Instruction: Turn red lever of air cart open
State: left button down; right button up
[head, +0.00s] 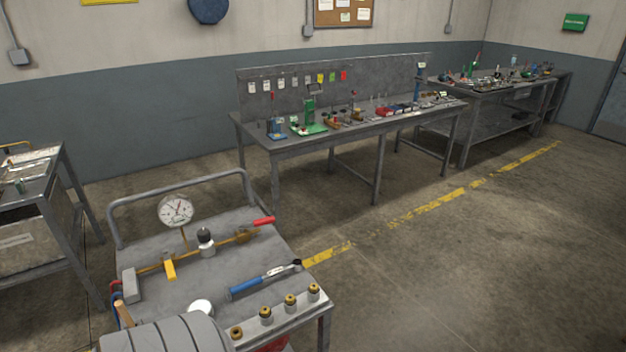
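The air cart (215,222) stands at the lower left, a grey-topped cart with a bent tube handle at its far side. A brass pipe (219,246) runs across its top. The red lever (264,222) sits at the pipe's right end and points to the right, roughly along the pipe. A yellow lever (169,269) sits near the pipe's left part and points across the pipe toward me. A round white gauge (175,210) stands up behind the pipe, and a black-topped knob (205,237) is at its middle. Neither of my grippers is in view.
A blue-handled wrench (247,286) and a row of several brass fittings (290,300) lie on the cart's near right part. A long workbench (300,145) with tools stands behind, another bench at the far right. Floor right of the cart is clear.

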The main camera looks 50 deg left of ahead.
aim_at(258, 222)
jog(key=i, duration=0.85)
jog(key=u, duration=1.6)
